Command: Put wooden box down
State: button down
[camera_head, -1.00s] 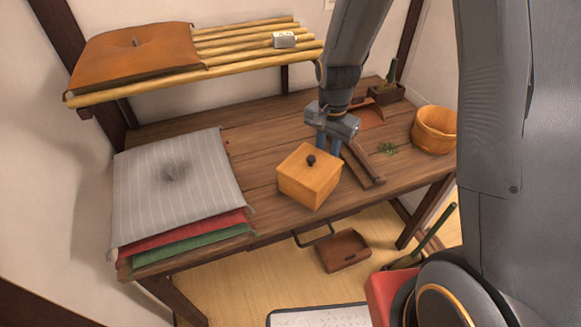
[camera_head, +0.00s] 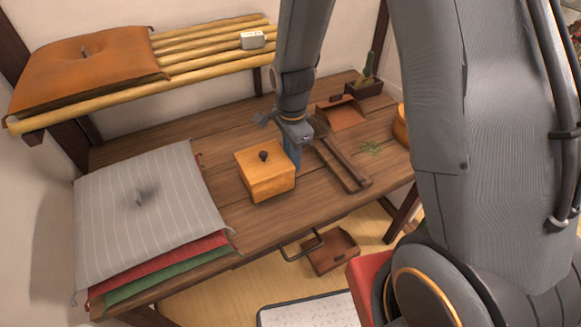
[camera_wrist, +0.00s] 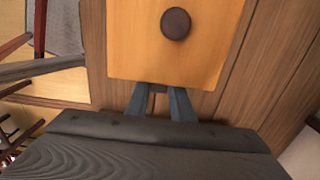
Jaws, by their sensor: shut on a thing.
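The wooden box (camera_head: 265,178) is light orange wood with a dark round knob on its lid. It is upright at the table (camera_head: 225,135), just right of the cushion stack; I cannot tell whether its base touches the tabletop. My gripper (camera_head: 292,158) is at the box's back right side, with its blue-grey fingers shut on that edge. In the wrist view the box (camera_wrist: 205,50) fills the top middle, and the fingers (camera_wrist: 160,92) meet its near edge. The box's underside and the exact finger contact are hidden.
Striped grey cushion (camera_head: 140,205) tops red and green ones at left. A pole shelf (camera_head: 205,55) with an orange cushion (camera_head: 85,65) overhangs the back left.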

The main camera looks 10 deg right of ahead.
jog(key=shift+f, duration=1.8)
jog(key=shift+f, duration=0.1)
jog(key=c, duration=1.5)
grip_release()
jog(key=shift+c, duration=0.2)
